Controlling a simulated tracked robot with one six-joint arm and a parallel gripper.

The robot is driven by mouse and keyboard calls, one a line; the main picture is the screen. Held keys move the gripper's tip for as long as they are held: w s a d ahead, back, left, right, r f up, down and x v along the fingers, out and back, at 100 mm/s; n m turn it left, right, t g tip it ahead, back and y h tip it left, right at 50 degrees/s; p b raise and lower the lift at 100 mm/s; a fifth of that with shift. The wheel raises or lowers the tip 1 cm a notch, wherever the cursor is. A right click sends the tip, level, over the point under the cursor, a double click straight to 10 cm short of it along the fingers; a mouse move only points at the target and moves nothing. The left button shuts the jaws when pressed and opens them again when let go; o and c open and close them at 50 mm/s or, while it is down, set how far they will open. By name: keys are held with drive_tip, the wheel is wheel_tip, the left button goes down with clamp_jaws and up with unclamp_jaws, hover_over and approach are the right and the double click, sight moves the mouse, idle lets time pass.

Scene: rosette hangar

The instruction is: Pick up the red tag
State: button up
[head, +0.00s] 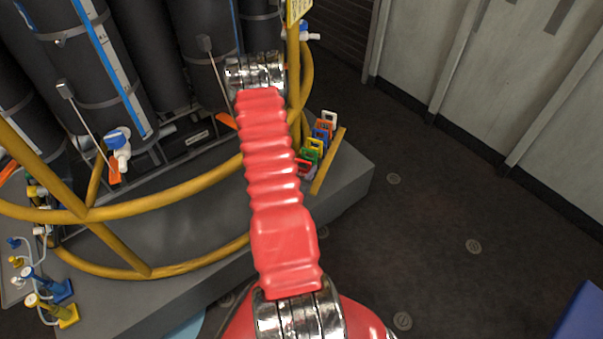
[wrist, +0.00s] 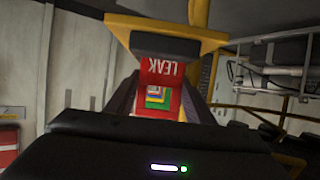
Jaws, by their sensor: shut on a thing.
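The red tag (wrist: 162,72) reads LEAK, upside down, in the wrist view. It has a square window cut through it. My gripper (wrist: 158,98) is shut on it, with dark fingers on both sides. Through the window, several other coloured tags show nested behind it. In the head view, the red tag (head: 304,167) is at the near end of a row of tags, beside my red arm. My gripper is hidden behind the arm there. I cannot tell whether the tag is clear of its holder.
Curved yellow rails (head: 190,187) and dark cylinders (head: 150,50) are left. Open dark floor (head: 430,220) lies right.

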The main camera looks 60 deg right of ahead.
drive_tip(key=shift+c, duration=0.9)
drive_tip(key=shift+r, duration=5)
